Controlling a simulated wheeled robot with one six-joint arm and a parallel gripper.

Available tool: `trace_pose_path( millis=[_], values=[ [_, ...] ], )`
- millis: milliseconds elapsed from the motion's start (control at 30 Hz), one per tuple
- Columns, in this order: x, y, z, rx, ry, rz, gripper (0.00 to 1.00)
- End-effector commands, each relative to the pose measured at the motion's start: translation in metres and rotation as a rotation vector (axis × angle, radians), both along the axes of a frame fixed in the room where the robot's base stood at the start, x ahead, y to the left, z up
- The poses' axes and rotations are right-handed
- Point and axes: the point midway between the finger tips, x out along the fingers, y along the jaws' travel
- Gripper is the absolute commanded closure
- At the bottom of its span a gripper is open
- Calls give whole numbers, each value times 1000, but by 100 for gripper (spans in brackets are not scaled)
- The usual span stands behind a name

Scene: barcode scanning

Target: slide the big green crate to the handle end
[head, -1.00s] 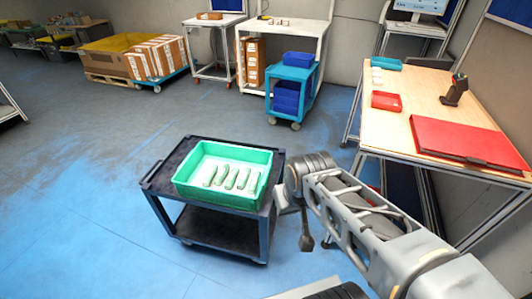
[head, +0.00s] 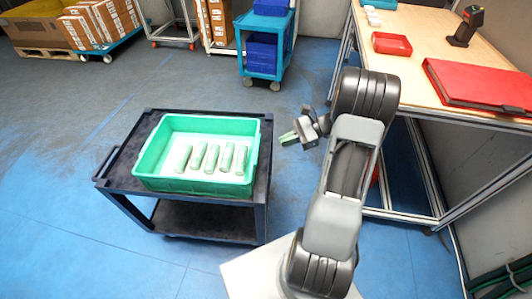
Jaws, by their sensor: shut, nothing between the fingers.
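The big green crate (head: 200,185) sits upright on the top shelf of a dark cart (head: 128,143). Several pale green cylindrical items (head: 212,158) lie inside it. The cart's handle (head: 106,165) is at its left end; a strip of bare shelf shows between that end and the crate. The crate's right side is close to the cart's right edge. My gripper (head: 288,138) is shut and empty, to the right of the crate and apart from it, with its fingers pointing left towards the cart.
A blue cart (head: 262,23) stands behind. The floor left of the dark cart is clear.

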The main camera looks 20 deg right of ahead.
Motion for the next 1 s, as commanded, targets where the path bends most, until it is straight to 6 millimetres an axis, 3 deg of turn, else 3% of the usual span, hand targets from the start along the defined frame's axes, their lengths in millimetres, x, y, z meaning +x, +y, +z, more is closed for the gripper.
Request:
trace_pose_path(
  millis=[33,100,300,400,567,1000],
  values=[
    [2,-17,-25,76,23,-69,100],
    [5,-36,-41,169,37,-146,100],
    [6,-72,-70,333,50,-285,100],
    [7,-76,-75,367,51,-312,100],
    [16,-63,-76,381,51,-320,100],
    [55,8,-76,378,52,-318,100]
  ],
)
